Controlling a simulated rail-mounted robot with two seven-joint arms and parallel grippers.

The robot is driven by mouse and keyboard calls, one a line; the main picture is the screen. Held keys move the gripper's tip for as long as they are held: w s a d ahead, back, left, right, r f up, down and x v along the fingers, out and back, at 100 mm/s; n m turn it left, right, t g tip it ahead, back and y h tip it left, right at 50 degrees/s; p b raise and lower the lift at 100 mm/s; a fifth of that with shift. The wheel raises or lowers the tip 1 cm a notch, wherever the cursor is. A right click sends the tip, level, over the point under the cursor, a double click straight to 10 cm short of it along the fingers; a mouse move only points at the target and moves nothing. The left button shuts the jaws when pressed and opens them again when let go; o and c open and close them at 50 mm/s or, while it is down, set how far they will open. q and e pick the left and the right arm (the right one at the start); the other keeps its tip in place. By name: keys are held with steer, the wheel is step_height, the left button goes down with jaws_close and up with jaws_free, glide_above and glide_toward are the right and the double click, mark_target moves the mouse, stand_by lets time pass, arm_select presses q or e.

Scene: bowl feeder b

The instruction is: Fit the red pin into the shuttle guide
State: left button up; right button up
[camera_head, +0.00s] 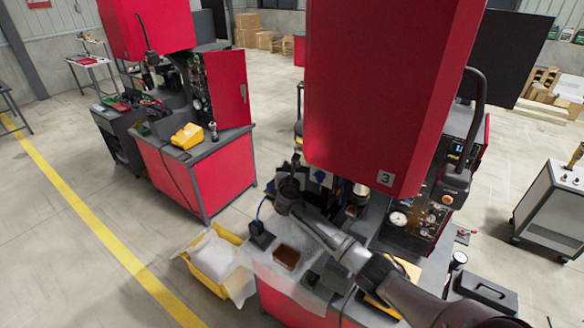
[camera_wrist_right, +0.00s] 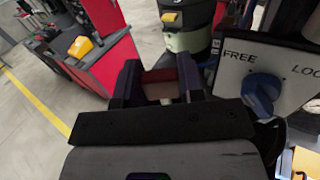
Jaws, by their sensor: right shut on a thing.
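My right gripper (camera_head: 289,187) is at the front of the near red machine, under its large red housing. In the right wrist view the two dark fingers of this gripper (camera_wrist_right: 159,78) are shut on a dull red piece, which looks like the red pin (camera_wrist_right: 160,75). Its lower part is hidden by the gripper body. In the head view the pin is too small and covered to make out. I cannot pick out the shuttle guide for certain in either view. My left gripper is in neither view.
A blue knob (camera_wrist_right: 263,88) on a plate marked FREE stands close to the right of the gripper. A small brown tray (camera_head: 286,257) lies on the bench front. A yellow bin (camera_head: 207,276) with a white bag stands to its left. Open floor lies further left.

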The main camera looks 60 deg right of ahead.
steer(key=shift+r+p, duration=0.1)
steer(key=shift+p, duration=0.25)
steer(key=shift+f+b, duration=2.1)
steer(key=shift+f, duration=0.95)
steer(key=shift+f+p, duration=0.15)
steer(key=shift+p, duration=0.15)
steer(key=shift+f, duration=0.15)
steer(key=shift+f, duration=0.1)
stand_by(0.5)
